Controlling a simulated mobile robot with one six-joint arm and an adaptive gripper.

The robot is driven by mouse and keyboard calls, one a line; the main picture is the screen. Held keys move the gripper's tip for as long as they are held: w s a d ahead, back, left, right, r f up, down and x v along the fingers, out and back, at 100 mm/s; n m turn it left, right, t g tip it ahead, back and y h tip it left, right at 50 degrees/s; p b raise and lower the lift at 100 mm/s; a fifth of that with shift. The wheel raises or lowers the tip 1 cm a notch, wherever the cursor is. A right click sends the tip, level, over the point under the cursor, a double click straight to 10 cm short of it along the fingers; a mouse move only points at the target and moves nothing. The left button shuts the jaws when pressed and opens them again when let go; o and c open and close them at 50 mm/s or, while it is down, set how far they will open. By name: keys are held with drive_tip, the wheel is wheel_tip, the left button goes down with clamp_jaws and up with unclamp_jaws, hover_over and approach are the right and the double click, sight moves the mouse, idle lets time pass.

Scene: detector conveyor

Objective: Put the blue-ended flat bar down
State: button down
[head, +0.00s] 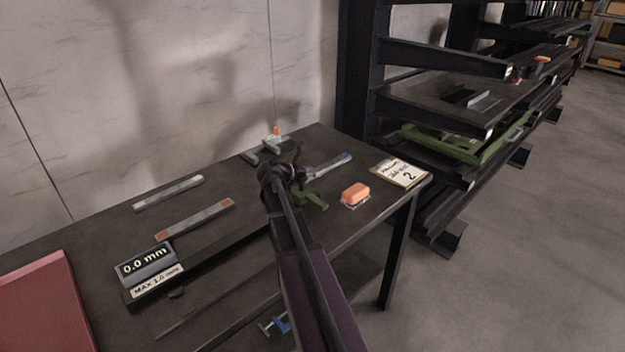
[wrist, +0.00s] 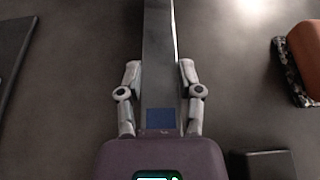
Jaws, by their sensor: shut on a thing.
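The blue-ended flat bar (wrist: 159,45) is a long grey strip between the fingers of my gripper (wrist: 160,75) in the wrist view. Its blue patch (wrist: 160,118) lies close to my gripper's palm. In the head view the bar (head: 324,167) reaches to the right from my dark gripper (head: 290,176), with blue near its right end. My gripper is shut on the bar, over the dark table (head: 235,260). My gripper and arm hide part of the bar. I cannot tell whether it touches the tabletop.
An orange block (head: 355,192) and a card marked 2 (head: 400,172) are on the right. A red-ended bar (head: 195,219), a pale bar (head: 168,193) and a 0.0 mm display (head: 145,262) are left. An orange-topped grey fixture (head: 268,146) stands behind. A dark rack (head: 440,110) stands beyond.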

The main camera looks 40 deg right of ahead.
drive_tip(key=shift+f+b, duration=0.35)
drive_tip(key=shift+f, duration=0.25)
drive_tip(key=shift+c, duration=1.3)
unclamp_jaws()
drive_tip(key=shift+a+r, duration=0.1)
drive_tip(key=p+v, duration=0.4)
drive_tip(key=v, duration=0.7)
drive_tip(key=shift+a+r+p, duration=0.15)
drive_tip(key=shift+a+p, duration=0.15)
drive_tip(key=shift+a, duration=0.05)
